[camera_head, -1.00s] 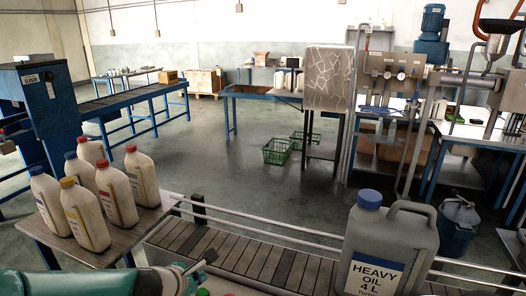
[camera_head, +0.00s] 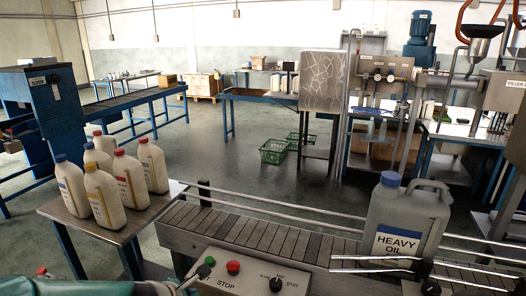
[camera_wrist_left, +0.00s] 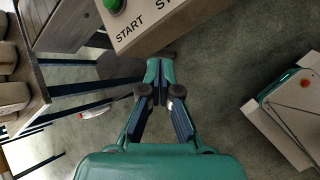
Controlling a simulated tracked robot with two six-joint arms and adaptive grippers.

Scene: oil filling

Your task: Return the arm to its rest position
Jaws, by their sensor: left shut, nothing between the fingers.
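My left gripper (camera_wrist_left: 160,95) points down over the grey floor in the left wrist view. Its dark fingers are together and nothing is between them. In the head view only part of the green left arm and the gripper (camera_head: 192,278) shows at the bottom left edge, beside the control box (camera_head: 248,277). In the wrist view the control box (camera_wrist_left: 150,28), with its green button (camera_wrist_left: 113,5), is above the fingertips and apart from them. My right gripper is not in view.
A grey heavy oil jug (camera_head: 405,222) with a blue cap stands on the slatted conveyor (camera_head: 265,232). Several white bottles with coloured caps stand on a small table (camera_head: 125,232) at left. Green crates (camera_head: 274,152) sit on the floor behind, with open floor around them.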

